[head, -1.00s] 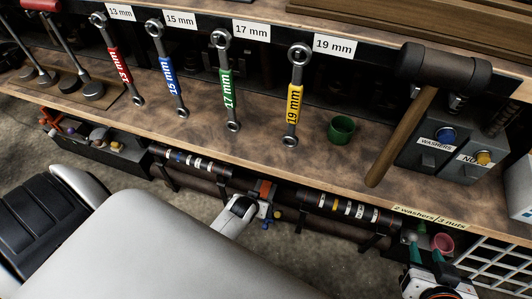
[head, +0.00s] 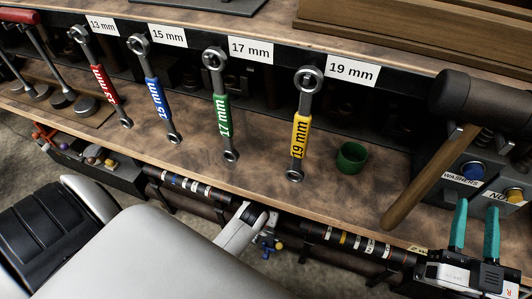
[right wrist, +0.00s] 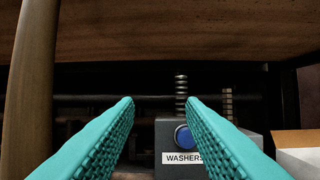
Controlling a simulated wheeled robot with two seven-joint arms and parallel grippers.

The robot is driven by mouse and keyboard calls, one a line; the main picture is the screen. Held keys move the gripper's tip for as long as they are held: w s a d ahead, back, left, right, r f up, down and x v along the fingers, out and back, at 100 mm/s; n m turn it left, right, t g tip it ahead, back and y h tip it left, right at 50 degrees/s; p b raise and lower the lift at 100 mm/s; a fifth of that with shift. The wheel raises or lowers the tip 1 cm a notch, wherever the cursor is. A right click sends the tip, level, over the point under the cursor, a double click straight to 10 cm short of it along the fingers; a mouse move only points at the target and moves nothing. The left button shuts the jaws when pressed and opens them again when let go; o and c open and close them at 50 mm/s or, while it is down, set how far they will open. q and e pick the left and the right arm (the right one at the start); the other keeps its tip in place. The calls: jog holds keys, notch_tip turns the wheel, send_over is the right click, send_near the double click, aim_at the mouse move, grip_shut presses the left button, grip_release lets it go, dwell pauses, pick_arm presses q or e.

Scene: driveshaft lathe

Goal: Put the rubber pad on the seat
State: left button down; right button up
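My right gripper (head: 476,206) is at the lower right of the head view, in front of the bench edge. Its two teal fingers point up and stand apart with nothing between them. In the right wrist view my right gripper (right wrist: 160,103) is also open and empty, facing the grey washers box (right wrist: 180,148) with its blue button. I cannot make out a rubber pad or the seat for certain in either view. My left gripper's fingers do not show.
Wrenches hang over the bench, among them the yellow 19 mm one (head: 301,130). A green cup (head: 351,158) stands on the bench top. A mallet (head: 436,174) leans beside the dispenser boxes. Banded dark shafts (head: 355,243) lie below the bench edge. Bench top between wrenches and cup is clear.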

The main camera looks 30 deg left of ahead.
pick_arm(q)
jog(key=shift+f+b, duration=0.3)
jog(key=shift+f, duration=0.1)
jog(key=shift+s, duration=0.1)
pick_arm(e)
jog(key=r+t, duration=0.1)
jog(key=s+r+t, duration=0.1)
jog(key=r+y, duration=0.1)
jog(key=shift+s+a+r+t, duration=0.1)
jog(key=shift+s+r+t, duration=0.15)
jog(key=shift+s+t, duration=0.15)
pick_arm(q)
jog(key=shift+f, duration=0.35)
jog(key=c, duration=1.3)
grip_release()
pick_arm(e)
jog(key=shift+s+r, duration=0.15)
jog(key=shift+r, duration=0.05)
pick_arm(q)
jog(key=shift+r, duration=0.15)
